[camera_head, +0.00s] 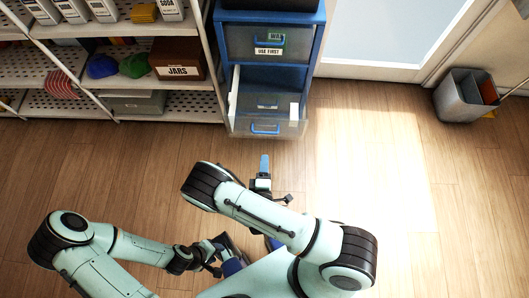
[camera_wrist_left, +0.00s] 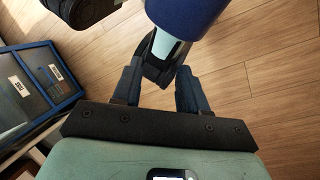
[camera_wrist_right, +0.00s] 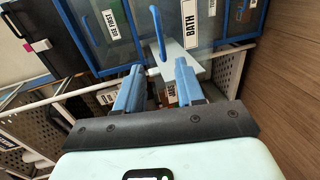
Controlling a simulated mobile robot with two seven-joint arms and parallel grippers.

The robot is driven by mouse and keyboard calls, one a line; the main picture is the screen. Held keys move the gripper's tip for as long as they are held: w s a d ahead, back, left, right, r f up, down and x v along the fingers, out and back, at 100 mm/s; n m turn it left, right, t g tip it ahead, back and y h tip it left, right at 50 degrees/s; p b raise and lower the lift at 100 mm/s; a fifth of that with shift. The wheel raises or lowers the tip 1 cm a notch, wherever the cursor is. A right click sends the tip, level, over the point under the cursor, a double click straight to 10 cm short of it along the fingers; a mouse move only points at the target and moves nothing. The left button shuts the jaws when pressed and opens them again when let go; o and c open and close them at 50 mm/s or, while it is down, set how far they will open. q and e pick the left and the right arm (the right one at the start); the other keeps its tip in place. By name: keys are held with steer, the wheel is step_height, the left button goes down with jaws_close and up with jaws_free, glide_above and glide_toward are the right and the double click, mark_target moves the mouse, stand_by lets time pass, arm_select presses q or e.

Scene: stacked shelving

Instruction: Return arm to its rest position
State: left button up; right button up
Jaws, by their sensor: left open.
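My left gripper (camera_wrist_left: 157,78) is open in the left wrist view, with its dark blue fingers apart. A blue cylinder and pale teal part of my own body show just beyond its fingertips. In the head view it is low, left of centre, close to my body and partly hidden. My right gripper (camera_head: 264,160) reaches up toward the cabinet in the head view, above the floor and in front of the lower drawer. In the right wrist view (camera_wrist_right: 160,75) its blue fingers are apart, with nothing visibly held between them.
A blue cabinet (camera_head: 317,50) has its lower clear drawer (camera_head: 278,128) pulled out. A blue drawer handle (camera_wrist_right: 157,32) shows near the right fingertips. Shelving (camera_head: 120,105) stands left of the cabinet; a grey bin (camera_head: 455,100) stands at right. The wooden floor (camera_head: 430,220) is clear at right.

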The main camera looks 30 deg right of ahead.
stand_by(0.5)
steer(key=s+d+f+m+g+y+p, duration=0.1)
steer(key=s+f+m+g+y+p, duration=0.45)
steer(key=s+m+g, duration=0.35)
steer(key=s+a+r+m+g+y+p, duration=0.4)
steer(key=s+a+r+m+g+y, duration=0.1)
steer(key=s+r+m+y, duration=0.1)
steer(key=shift+s+a+r+m+p, duration=0.2)
steer(key=shift+s+m+p, duration=0.1)
steer(key=shift+m, duration=0.1)
